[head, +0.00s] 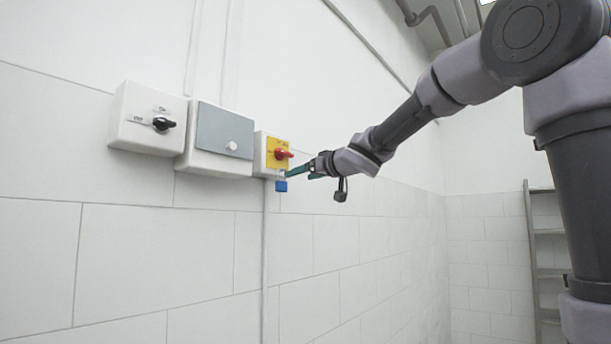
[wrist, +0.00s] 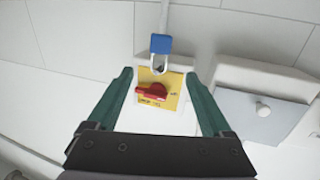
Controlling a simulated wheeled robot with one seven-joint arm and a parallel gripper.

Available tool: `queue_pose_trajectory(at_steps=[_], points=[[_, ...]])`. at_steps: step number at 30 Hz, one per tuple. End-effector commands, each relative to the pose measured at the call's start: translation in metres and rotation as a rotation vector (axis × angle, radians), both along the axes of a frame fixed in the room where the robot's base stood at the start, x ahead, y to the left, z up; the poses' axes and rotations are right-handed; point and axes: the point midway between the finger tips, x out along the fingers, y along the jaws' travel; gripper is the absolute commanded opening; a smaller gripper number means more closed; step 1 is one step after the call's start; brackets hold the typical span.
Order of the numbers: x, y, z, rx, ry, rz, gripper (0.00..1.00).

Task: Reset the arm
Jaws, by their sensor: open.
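My gripper (wrist: 160,102) is open, with its two green fingers apart on either side of the yellow panel (wrist: 177,85) in the wrist view. Nothing is held between them. In the head view my gripper (head: 297,171) reaches from the right to just in front of the right-hand wall box. A red rotary switch (wrist: 151,90) sits on the yellow panel; it also shows in the head view (head: 284,154). A blue padlock (wrist: 161,44) with a metal shackle hangs at the panel's lower edge, seen below the switch in the head view (head: 281,186). I cannot tell whether the fingers touch the box.
A grey-covered box with a white knob (head: 231,146) is left of the switch box. Further left is a white box with a black rotary knob (head: 163,124). A shelf rack (head: 545,255) stands at the far right. The tiled wall below the boxes is bare apart from a vertical conduit.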

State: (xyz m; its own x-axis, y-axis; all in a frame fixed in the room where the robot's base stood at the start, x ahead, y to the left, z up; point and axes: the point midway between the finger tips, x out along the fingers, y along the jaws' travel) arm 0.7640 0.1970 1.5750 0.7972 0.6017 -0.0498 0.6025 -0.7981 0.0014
Motion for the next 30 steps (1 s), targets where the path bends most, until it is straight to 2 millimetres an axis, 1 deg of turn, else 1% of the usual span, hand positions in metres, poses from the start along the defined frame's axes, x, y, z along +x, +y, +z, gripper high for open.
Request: queue_pose_trajectory(at_steps=[3, 8, 11, 14, 15, 17, 18, 20, 21, 22, 23, 24, 26, 27, 30], points=[[-0.004, -0.004, 0.0, -0.001, -0.001, 0.0, 0.84], [-0.006, -0.007, 0.0, -0.002, 0.003, -0.013, 0.84], [-0.009, -0.029, -0.006, -0.011, 0.016, -0.101, 0.84], [-0.02, -0.077, -0.021, -0.028, 0.065, -0.276, 0.84], [-0.029, -0.102, -0.03, -0.035, 0.097, -0.357, 0.84], [-0.047, -0.14, -0.048, -0.041, 0.161, -0.476, 0.84], [-0.061, -0.164, -0.061, -0.043, 0.211, -0.546, 0.84], [-0.087, -0.197, -0.083, -0.039, 0.298, -0.635, 0.84], [-0.105, -0.216, -0.099, -0.034, 0.36, -0.683, 0.84], [-0.12, -0.228, -0.111, -0.026, 0.413, -0.713, 0.84], [-0.136, -0.24, -0.125, -0.019, 0.467, -0.738, 0.84], [-0.157, -0.251, -0.142, -0.004, 0.539, -0.761, 0.84], [-0.188, -0.263, -0.169, 0.02, 0.651, -0.775, 0.84], [-0.208, -0.267, -0.185, 0.039, 0.724, -0.772, 0.84], [-0.25, -0.267, -0.217, 0.086, 0.874, -0.734, 0.84]])
